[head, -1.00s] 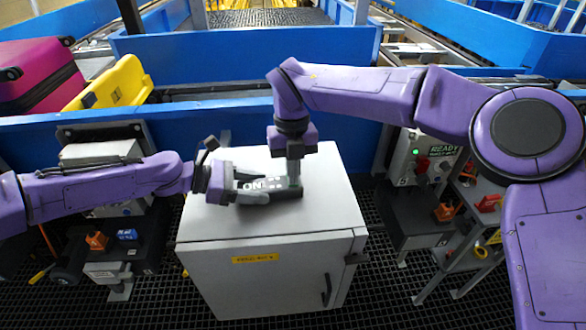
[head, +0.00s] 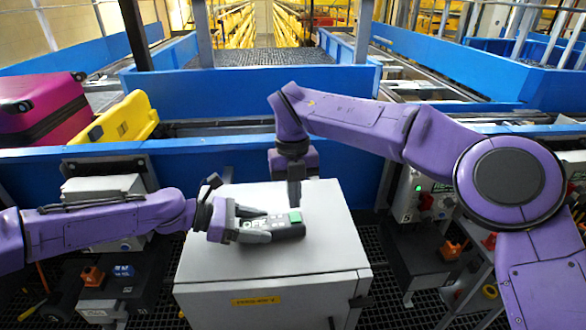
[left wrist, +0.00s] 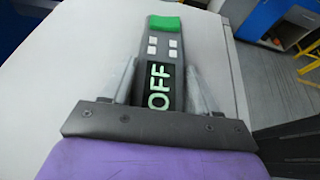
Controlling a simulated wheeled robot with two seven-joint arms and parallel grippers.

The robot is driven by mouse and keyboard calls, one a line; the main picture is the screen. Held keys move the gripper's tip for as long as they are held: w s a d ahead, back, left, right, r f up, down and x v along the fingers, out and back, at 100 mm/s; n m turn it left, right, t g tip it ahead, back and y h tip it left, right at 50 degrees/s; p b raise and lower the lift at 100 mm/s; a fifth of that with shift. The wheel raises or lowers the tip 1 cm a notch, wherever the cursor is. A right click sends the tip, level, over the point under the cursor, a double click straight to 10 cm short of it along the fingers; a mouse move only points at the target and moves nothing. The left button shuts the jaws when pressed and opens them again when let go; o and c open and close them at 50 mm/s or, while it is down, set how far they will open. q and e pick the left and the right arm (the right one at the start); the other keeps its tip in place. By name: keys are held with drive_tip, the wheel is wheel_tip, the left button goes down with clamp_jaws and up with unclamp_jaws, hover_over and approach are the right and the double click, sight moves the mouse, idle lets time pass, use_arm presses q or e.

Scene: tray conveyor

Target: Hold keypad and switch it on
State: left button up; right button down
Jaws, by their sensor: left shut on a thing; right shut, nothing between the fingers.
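The keypad (head: 277,229) is a dark bar lying on top of the grey cabinet (head: 215,262). Its display reads OFF, clearest in the left wrist view (left wrist: 160,86). It has several small white buttons and a green button (head: 295,216) at the far end. My left gripper (head: 252,224) is shut on the keypad, with one finger along each side of the display end. My right gripper (head: 294,203) is shut and empty, pointing down just above the green button. It does not show in the left wrist view, and the green button (left wrist: 165,23) is uncovered there.
The cabinet top is otherwise clear. Blue conveyor walls (head: 250,160) run behind it. Machine stands flank the cabinet on both sides.

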sight(294, 214)
wheel_tip(294, 214, up, 11)
drive_tip(key=w, duration=0.1)
drive_tip(key=shift+a+r, duration=0.15)
drive_tip(key=shift+s+r, duration=0.15)
drive_tip(key=shift+s, duration=0.4)
drive_tip(key=f, duration=0.4)
drive_tip(key=s+f, duration=0.1)
drive_tip(key=f, duration=0.9)
drive_tip(key=shift+s+d, duration=0.2)
drive_tip(key=shift+s, duration=0.15)
